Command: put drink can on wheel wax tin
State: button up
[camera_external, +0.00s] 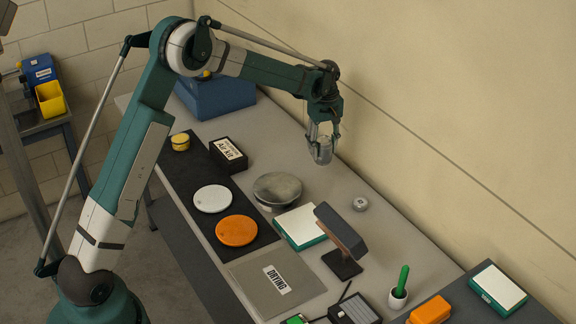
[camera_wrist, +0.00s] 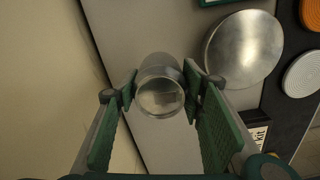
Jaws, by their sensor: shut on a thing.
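The drink can (camera_external: 321,151) is a small silver cylinder, held above the bench near the wall. My gripper (camera_external: 323,140) is shut on it, with a finger on each side. In the wrist view the can (camera_wrist: 160,97) sits between the fingertips, its round end facing the camera. A wide, low, silver round tin (camera_external: 278,188) stands on the bench, toward the front left of the can; it looks like the wheel wax tin, but no label is readable. It also shows in the wrist view (camera_wrist: 243,50), right of the can and apart from it. Its top is bare.
A black air kit box (camera_external: 229,155), a white disc (camera_external: 212,198) and an orange disc (camera_external: 237,230) lie left of the tin. A white-topped green box (camera_external: 300,226) and a dark lamp-like stand (camera_external: 341,240) are to its right. A small silver round piece (camera_external: 360,203) lies near the wall.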

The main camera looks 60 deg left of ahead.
jog(key=s+a+r, duration=0.1)
jog(key=s+a, duration=0.2)
jog(key=a, duration=0.4)
jog(key=s+a, duration=0.3)
jog(key=a, duration=0.4)
notch_tip(320, 180, up, 4)
jog(key=b, duration=0.1)
send_over(180, 138)
jog(key=shift+n, duration=0.3)
jog(key=shift+f, duration=0.15)
notch_tip(180, 138, down, 6)
jog(key=shift+f, duration=1.9)
jog(key=shift+f, duration=0.15)
